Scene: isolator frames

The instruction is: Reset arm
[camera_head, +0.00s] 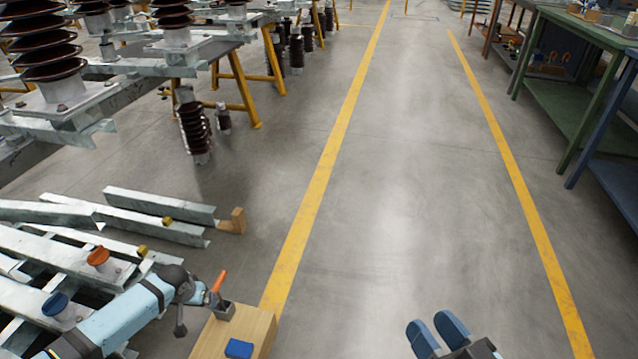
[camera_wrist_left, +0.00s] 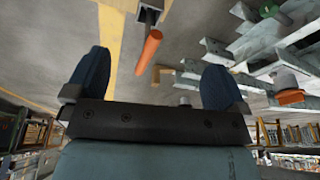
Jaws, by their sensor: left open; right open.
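My right gripper (camera_head: 436,330) is at the bottom right of the head view. Its two dark blue fingers are apart, with nothing between them, over bare floor. My left gripper (camera_wrist_left: 153,78) shows in the left wrist view, its dark blue fingers wide apart. An orange handle (camera_wrist_left: 149,52) in a grey holder shows beyond and between these fingers, not gripped. In the head view an orange handle (camera_head: 219,281) stands at a grey holder (camera_head: 225,311) on a wooden box (camera_head: 256,326). I cannot clearly make out my left fingers in the head view.
Steel beams (camera_head: 160,205) and an orange-capped part (camera_head: 99,259) lie at the left. A dark blue piece (camera_head: 238,348) shows on the box. Brown insulators on steel frames fill the upper left. A green workbench (camera_head: 575,100) stands at the right. The floor between the yellow lines is clear.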

